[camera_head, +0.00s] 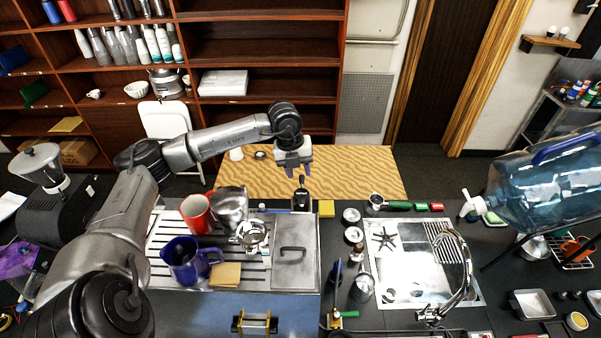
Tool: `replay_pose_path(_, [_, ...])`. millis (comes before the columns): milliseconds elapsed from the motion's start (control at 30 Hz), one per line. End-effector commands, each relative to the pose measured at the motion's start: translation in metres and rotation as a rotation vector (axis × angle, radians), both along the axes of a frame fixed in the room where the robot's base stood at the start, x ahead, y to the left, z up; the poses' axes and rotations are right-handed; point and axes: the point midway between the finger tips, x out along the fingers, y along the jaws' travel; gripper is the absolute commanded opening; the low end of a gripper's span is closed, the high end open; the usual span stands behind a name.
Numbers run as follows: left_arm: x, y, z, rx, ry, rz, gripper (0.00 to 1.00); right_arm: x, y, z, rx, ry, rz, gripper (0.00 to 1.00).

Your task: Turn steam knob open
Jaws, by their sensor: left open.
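My left arm comes in from the left and reaches over the counter. My left gripper (299,171) points down, its two dark fingertips apart. Just below the fingertips is a small black knob-like part (301,197) with a thin upright top, at the back edge of the brewer's metal top (305,262). This looks like the steam knob, but I cannot be sure. The top of the part reaches close to the fingertips; I cannot tell whether they touch. My right gripper is not in view.
A red cup (197,213), a metal pitcher (230,208) and a blue pitcher (188,260) crowd the slatted top left of the knob. A yellow sponge (326,208) lies just right of it. A sink with a curved tap (467,270) is further right. The wooden table (365,172) behind looks mostly clear.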

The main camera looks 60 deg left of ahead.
Motion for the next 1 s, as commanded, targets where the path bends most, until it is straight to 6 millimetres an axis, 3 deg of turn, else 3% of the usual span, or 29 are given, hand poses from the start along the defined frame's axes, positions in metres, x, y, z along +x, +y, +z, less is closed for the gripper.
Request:
replay_pose_path(300, [0.004, -0.002, -0.024, 0.001, 0.001, 0.000, 0.41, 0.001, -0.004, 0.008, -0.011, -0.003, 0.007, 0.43])
replay_pose_path(667, [0.005, -0.002, -0.027, 0.001, 0.000, 0.000, 0.41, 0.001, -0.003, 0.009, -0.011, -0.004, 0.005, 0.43])
replay_pose_path(1000, [0.005, -0.002, -0.027, 0.001, 0.000, 0.000, 0.08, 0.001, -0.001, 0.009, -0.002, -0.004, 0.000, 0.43])
